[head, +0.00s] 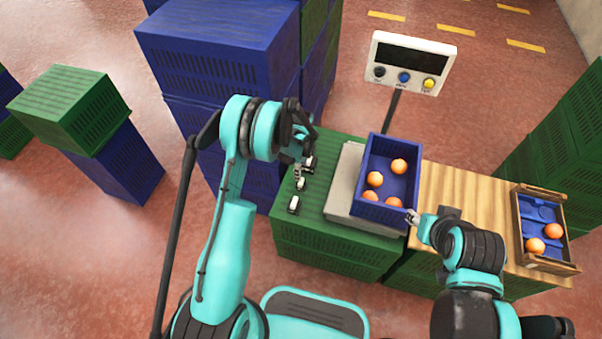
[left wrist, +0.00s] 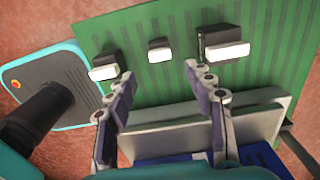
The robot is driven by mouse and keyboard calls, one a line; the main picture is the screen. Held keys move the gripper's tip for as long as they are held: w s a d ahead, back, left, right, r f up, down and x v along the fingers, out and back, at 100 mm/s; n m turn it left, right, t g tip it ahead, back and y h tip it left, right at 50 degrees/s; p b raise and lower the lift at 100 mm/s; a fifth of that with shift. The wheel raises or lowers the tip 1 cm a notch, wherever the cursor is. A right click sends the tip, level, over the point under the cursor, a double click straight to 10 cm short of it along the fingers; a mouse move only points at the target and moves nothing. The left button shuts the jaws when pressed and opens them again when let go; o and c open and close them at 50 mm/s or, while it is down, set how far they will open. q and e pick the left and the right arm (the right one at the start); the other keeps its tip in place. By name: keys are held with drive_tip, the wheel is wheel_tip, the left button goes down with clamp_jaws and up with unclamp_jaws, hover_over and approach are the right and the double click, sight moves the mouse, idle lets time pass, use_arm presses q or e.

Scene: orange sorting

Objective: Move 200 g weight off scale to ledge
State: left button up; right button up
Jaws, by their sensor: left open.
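Three small dark weights with white faces stand apart in a row on the green crate top, left of the scale: far (head: 309,164), middle (head: 301,184) and near (head: 293,204). The left wrist view shows a large one (left wrist: 226,48), a small one (left wrist: 158,49) and another (left wrist: 103,70). I cannot read which is 200 g. The grey scale plate (head: 340,190) bears a blue crate (head: 380,212); no weight shows on its bare part. My left gripper (left wrist: 158,72) is open and empty above the green top. My right gripper (head: 416,219) is by the blue crate's near right corner; its jaws are unclear.
The blue crate holds several oranges (head: 399,166). The scale display (head: 411,62) stands behind on a post. A wooden tray (head: 548,262) with oranges lies on the wooden top (head: 460,185) at right. Stacked blue crates (head: 215,60) rise behind my left arm.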

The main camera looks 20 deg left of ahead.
use_arm(q)
drive_tip(key=s+r+n+t, duration=0.2)
drive_tip(key=s+r+n, duration=0.2)
drive_tip(key=r, duration=0.8)
drive_tip(key=s+r+n+t, duration=0.1)
drive_tip(key=s+r+n, duration=0.3)
drive_tip(key=r, duration=0.8)
drive_tip(key=s+r+n+t, duration=0.2)
drive_tip(key=s+n, duration=0.3)
drive_tip(key=s, duration=0.3)
drive_tip(key=s+r+n+t, duration=0.2)
drive_tip(key=s+r+n, duration=0.2)
drive_tip(key=s, duration=0.5)
drive_tip(key=shift+s+r+n, duration=0.2)
drive_tip(key=shift+r+n, duration=0.15)
drive_tip(key=shift+n, duration=0.35)
